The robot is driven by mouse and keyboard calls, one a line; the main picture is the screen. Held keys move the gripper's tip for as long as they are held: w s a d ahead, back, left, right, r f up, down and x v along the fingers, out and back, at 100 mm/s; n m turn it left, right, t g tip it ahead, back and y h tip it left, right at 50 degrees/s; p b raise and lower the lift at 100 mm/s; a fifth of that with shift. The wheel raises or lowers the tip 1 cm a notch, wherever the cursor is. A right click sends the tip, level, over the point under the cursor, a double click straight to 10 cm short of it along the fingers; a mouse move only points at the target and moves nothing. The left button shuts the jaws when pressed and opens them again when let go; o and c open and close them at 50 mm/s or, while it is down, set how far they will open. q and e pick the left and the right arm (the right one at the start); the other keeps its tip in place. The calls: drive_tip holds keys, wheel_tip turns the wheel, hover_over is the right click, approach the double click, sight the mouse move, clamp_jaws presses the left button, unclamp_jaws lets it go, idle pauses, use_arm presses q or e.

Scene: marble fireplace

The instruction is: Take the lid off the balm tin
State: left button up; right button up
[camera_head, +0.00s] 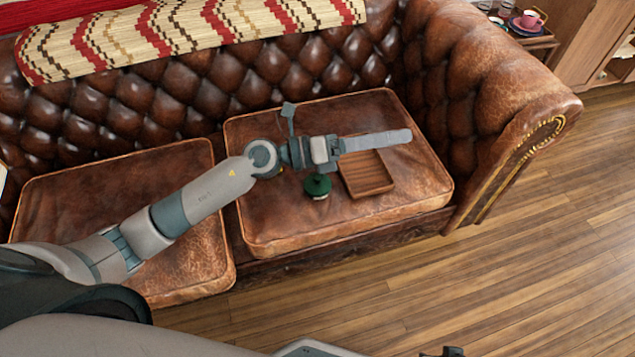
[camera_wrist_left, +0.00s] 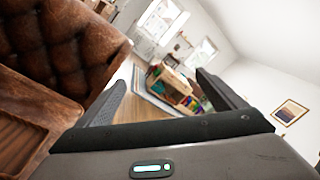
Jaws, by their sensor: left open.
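The balm tin (camera_head: 317,187) is a small dark green round thing with a knob-like top and a pale edge at its base. It sits on the right seat cushion (camera_head: 285,215) of the leather sofa, just left of a wooden tray. I cannot make out a seam between lid and body. My left gripper (camera_head: 400,136) is above the cushion, up and to the right of the tin, with its fingers pointing right over the tray. In the left wrist view its fingers (camera_wrist_left: 160,82) are spread with nothing between them; the tin does not show there.
The shallow wooden tray (camera_head: 367,178) looks empty; it also shows in the left wrist view (camera_wrist_left: 30,125). The sofa's tufted armrest (camera_head: 500,95) rises on the right. A striped blanket (camera_head: 190,35) covers the backrest. A side table holds a pink cup (camera_head: 530,18). The front cushion is clear.

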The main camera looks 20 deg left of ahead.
use_arm(q)
wheel_tip(320, 180, down, 6)
drive_tip(key=a+f+m+g+y, duration=0.1)
drive_tip(key=a+m+g+y, duration=0.15)
drive_tip(key=m+g, duration=0.2)
drive_tip(key=w+a+f+m+y, duration=0.1)
drive_tip(key=w+a+f+y, duration=0.1)
drive_tip(key=a, duration=0.4)
drive_tip(key=w+a+f+m+g+y, duration=0.1)
drive_tip(key=w+a+f+y, duration=0.1)
drive_tip(key=a+f+y, duration=0.2)
drive_tip(key=w+a+f+m+y, duration=0.1)
drive_tip(key=a+f+y, duration=0.2)
drive_tip(key=a, duration=0.6)
drive_tip(key=shift+w+a+m+y, duration=0.25)
drive_tip(key=shift+w+m+y, duration=0.15)
drive_tip(key=shift+y, duration=0.55)
use_arm(e)
wheel_tip(320, 180, down, 5)
drive_tip(key=shift+s+a+r, duration=0.15)
drive_tip(key=shift+r, duration=0.05)
use_arm(q)
drive_tip(key=shift+g, duration=0.25)
approach(317, 178)
drive_tip(key=x, duration=0.4)
drive_tip(key=shift+w+d+f, duration=0.1)
drive_tip(key=shift+f, duration=0.45)
use_arm(e)
drive_tip(key=shift+f, duration=0.65)
drive_tip(key=shift+r, duration=0.15)
